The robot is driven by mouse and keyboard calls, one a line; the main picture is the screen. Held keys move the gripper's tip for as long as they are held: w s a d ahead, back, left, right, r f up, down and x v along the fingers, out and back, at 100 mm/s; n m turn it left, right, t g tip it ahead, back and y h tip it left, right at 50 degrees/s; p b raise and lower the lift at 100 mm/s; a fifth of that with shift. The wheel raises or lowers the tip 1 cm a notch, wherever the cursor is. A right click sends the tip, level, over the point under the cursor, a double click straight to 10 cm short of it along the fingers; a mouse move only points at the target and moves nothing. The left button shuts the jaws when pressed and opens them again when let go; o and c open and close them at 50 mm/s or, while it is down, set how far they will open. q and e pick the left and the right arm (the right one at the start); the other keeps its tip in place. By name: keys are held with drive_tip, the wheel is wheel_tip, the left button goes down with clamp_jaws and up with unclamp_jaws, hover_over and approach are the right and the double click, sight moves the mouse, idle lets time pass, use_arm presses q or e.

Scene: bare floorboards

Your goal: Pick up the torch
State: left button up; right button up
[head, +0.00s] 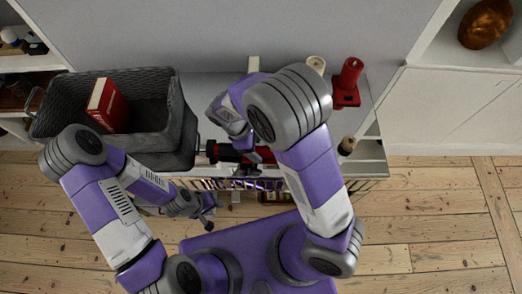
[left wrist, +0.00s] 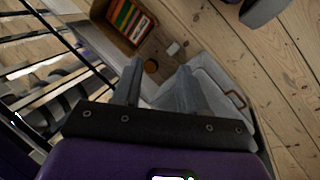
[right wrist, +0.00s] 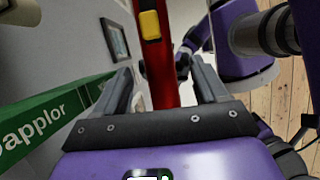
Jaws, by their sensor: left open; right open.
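The torch (head: 226,152) lies on the shelf top near its front edge, to the right of the dark basket. It has a red body and a dark end, and my right arm partly covers it. In the right wrist view the red torch (right wrist: 160,65) with a yellow switch runs between the fingers of my right gripper (right wrist: 162,90). That gripper is open, and I see gaps on both sides of the torch. My left gripper (head: 208,214) hangs low in front of the shelf. In the left wrist view the left gripper (left wrist: 160,80) is open and empty.
A woven basket (head: 55,115) holding a red book (head: 106,103) stands left on the shelf. A red object (head: 348,80) and a pale candle-like object (head: 316,65) stand at back right. A green box (right wrist: 50,120) is close left in the right wrist view. Floorboards are clear at right.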

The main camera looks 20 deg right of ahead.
drive_tip(key=x, duration=0.2)
drive_tip(key=shift+d+f, duration=0.1)
drive_tip(key=shift+f, duration=0.15)
drive_tip(key=c, duration=1.3)
